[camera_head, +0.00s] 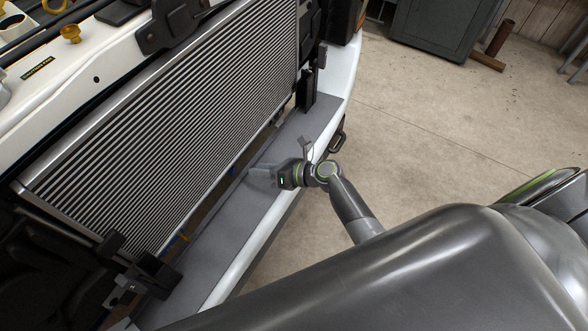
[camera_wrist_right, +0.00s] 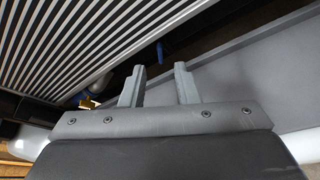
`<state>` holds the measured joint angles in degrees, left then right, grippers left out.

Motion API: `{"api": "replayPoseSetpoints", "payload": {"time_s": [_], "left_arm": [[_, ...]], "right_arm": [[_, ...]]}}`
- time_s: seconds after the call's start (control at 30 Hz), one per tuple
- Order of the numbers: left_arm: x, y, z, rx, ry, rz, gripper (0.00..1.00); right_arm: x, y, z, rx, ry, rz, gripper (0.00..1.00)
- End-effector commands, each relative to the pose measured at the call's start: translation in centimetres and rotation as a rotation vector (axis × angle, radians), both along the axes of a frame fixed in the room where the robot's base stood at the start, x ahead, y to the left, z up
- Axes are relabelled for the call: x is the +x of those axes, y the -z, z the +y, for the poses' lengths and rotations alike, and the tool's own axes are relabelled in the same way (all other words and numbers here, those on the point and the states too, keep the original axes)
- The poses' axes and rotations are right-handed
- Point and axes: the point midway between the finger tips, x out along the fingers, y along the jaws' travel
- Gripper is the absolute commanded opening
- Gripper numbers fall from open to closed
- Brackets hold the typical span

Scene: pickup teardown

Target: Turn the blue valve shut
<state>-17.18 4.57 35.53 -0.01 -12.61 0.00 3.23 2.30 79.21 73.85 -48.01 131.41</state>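A small blue handle (camera_wrist_right: 160,52), which looks like the valve, shows in the right wrist view in the dark gap below the radiator. It is just beyond my right gripper (camera_wrist_right: 158,84) and apart from its fingers. The two fingers are spread with nothing between them. In the head view my right gripper (camera_head: 262,177) reaches left over the grey bumper ledge, close to the radiator's lower edge. I cannot make out the blue handle by the gripper in the head view. My left gripper is not in view.
The finned radiator (camera_head: 170,125) slopes above the gap. The grey ledge (camera_head: 215,245) with a white outer edge runs along it. Black brackets (camera_head: 152,272) stand at the radiator's lower left. Open concrete floor (camera_head: 430,140) lies to the right, with a dark cabinet behind.

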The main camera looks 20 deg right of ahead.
Motion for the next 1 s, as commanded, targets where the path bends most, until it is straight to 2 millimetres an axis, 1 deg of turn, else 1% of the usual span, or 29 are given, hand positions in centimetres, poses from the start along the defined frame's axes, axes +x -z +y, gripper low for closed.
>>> {"api": "replayPoseSetpoints", "payload": {"time_s": [0.03, 0.2, 0.3, 0.43, 0.6, 0.83, 0.87, 1.0], "left_arm": [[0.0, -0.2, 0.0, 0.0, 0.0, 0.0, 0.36], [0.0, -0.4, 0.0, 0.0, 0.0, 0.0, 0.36], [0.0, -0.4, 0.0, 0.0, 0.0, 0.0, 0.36], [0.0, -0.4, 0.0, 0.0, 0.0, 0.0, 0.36], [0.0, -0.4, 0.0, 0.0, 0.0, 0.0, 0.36], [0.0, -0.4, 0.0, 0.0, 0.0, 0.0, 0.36], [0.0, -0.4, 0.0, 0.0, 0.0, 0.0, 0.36], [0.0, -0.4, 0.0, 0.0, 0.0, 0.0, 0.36]], "right_arm": [[-0.9, -0.5, -1.0, -0.002, 0.001, 0.0, 0.28], [-3.4, -1.6, -3.8, -0.003, 0.0, 0.001, 0.28], [-4.6, -2.3, -5.1, -0.002, -0.002, 0.0, 0.28], [-5.6, -2.8, -6.3, -0.002, -0.001, 0.001, 0.28], [-6.1, -3.2, -6.9, 0.001, -0.002, 0.0, 0.28], [-6.2, -3.2, -7.0, 0.002, -0.001, 0.0, 0.28], [-6.2, -3.2, -7.0, 0.002, -0.001, 0.0, 0.27], [-6.2, -3.2, -6.9, 0.002, -0.001, 0.0, 0.09]]}}
